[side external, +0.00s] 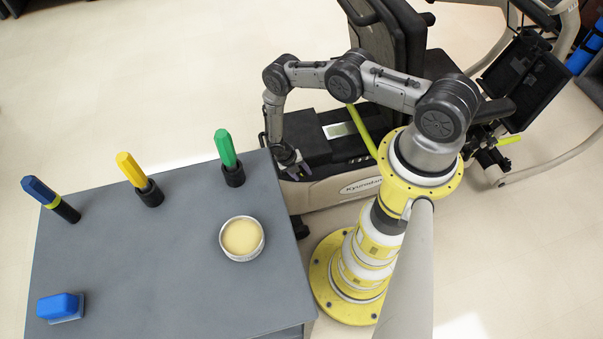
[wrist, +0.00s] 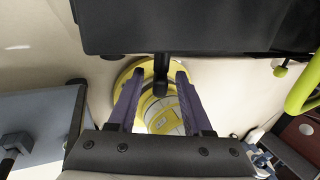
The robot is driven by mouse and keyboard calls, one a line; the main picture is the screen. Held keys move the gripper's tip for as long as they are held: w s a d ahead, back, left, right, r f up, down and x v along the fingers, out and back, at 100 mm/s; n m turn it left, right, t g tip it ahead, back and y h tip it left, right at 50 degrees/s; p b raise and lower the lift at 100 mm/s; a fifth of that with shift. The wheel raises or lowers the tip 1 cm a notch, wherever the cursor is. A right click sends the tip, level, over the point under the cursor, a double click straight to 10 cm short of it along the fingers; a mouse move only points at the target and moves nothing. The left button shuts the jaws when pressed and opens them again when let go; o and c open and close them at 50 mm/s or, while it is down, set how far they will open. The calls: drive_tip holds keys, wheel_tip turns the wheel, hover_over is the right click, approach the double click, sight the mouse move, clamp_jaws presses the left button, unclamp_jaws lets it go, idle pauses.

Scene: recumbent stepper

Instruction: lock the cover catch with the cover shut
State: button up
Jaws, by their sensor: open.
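The dark cover (wrist: 200,28) spans the top of the wrist view as a broad flat panel, and no gap along it shows. A black stem with a rounded end, probably the catch (wrist: 161,68), sticks out from the panel's near edge. My gripper (wrist: 160,76) is open, with its two purple fingers on either side of this stem, apart from it in the picture. Whether the stem is at finger depth or in its locked position, I cannot tell. In the side view my gripper (side external: 297,168) points down beside the stepper's black housing (side external: 308,140); the catch is not discernible there.
A grey table (side external: 150,265) stands left of my gripper, holding a green marker (side external: 225,146), a yellow marker (side external: 131,168), a blue marker (side external: 40,191), a round tin (side external: 241,238) and a blue block (side external: 60,307). A yellow-green lever (side external: 362,130) rises behind my gripper.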

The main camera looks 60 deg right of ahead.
drive_tip(key=shift+f, duration=0.1)
clamp_jaws()
drive_tip(key=shift+d, duration=0.1)
idle(0.3)
drive_tip(key=shift+d+t+y, duration=0.15)
drive_tip(key=shift+t+y, duration=1.35)
drive_tip(key=shift+t, duration=0.1)
drive_tip(key=shift+s, duration=0.1)
unclamp_jaws()
